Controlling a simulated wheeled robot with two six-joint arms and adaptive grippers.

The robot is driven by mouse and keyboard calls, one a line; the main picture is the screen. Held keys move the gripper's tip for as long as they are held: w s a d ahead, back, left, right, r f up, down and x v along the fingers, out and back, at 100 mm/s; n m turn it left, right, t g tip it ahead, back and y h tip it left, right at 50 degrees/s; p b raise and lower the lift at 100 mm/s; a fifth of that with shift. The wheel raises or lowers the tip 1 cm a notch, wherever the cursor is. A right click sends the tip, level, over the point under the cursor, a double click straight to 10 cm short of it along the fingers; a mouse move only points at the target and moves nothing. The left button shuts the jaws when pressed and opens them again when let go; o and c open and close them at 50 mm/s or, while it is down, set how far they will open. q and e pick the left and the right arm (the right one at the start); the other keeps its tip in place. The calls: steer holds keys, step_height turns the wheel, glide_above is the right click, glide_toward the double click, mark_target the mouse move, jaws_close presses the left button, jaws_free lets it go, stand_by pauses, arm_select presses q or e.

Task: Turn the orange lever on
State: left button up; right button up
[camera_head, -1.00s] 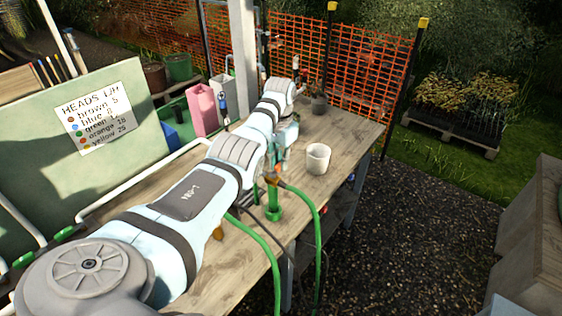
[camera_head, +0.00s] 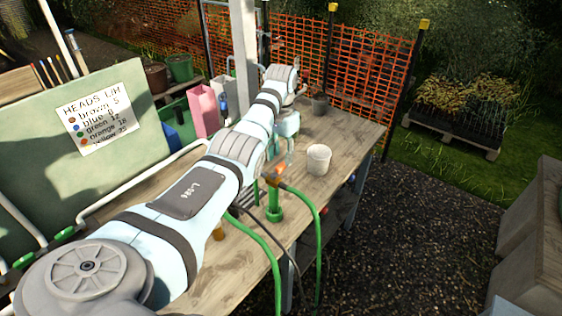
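The orange lever (camera_head: 280,170) sits on top of a green standpipe (camera_head: 273,204) at the front edge of the wooden bench, with a green hose coming off it. My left arm reaches in from the lower left across the bench and bends down at its far end. My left gripper (camera_head: 283,157) points down close above and behind the lever. It is small and partly covered by my own arm, so I cannot tell whether it touches the lever or how its fingers stand. My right gripper is not in view.
A white pot (camera_head: 318,159) stands on the bench right of the standpipe. A grey pot (camera_head: 319,104) is farther back. A pink container (camera_head: 204,110) and a green sign board (camera_head: 75,165) stand on the left. Hoses hang over the front edge. The far right of the bench is clear.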

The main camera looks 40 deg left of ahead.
mark_target(281, 165)
arm_select(q)
step_height(281, 165, up, 9)
steer(key=shift+f, duration=0.15)
stand_by(0.4)
